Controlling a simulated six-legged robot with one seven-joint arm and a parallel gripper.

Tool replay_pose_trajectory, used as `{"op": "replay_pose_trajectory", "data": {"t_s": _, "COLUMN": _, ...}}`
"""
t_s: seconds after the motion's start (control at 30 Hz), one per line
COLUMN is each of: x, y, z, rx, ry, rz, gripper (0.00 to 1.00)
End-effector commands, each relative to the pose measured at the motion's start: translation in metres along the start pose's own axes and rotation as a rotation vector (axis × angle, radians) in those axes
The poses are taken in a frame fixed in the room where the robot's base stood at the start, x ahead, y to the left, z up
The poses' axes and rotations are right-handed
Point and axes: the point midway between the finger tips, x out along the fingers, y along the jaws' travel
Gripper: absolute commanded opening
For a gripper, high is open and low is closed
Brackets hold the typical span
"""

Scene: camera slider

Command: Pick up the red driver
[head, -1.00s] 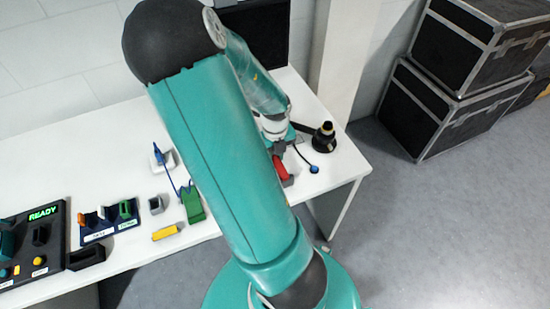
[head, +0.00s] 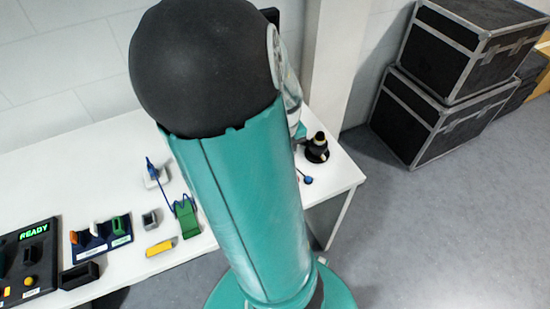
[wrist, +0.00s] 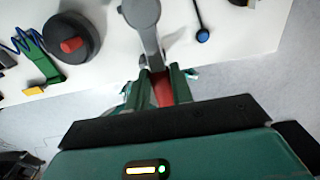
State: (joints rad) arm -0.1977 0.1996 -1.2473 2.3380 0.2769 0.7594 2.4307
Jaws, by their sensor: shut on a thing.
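The red driver (wrist: 162,88) shows as a red piece between the two fingers of my gripper (wrist: 160,92) in the wrist view. My gripper is shut on it, near the table's front edge in that picture. A grey rounded part (wrist: 145,20) reaches down close to the fingers; I cannot tell whether it touches the driver. In the head view my own arm hides the gripper and the driver.
The white table (head: 120,155) holds a green stand (head: 187,217), a yellow block (head: 159,248), a dark panel reading READY (head: 30,255) and a black cone-shaped thing (head: 317,147). A dark round base with a red knob (wrist: 72,46) shows in the wrist view. Black cases (head: 440,115) stand at right.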

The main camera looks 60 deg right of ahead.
Motion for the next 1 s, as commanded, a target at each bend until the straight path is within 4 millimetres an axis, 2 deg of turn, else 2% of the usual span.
{"op": "replay_pose_trajectory", "data": {"t_s": 0.4, "x": -0.009, "y": -0.011, "z": -0.022, "rx": 0.001, "ry": 0.001, "rz": 0.005, "gripper": 0.0}}
{"op": "replay_pose_trajectory", "data": {"t_s": 0.87, "x": -0.019, "y": -0.02, "z": -0.039, "rx": 0.002, "ry": -0.003, "rz": 0.005, "gripper": 0.0}}
{"op": "replay_pose_trajectory", "data": {"t_s": 1.0, "x": -0.026, "y": -0.027, "z": -0.053, "rx": 0.003, "ry": -0.005, "rz": 0.005, "gripper": 0.0}}
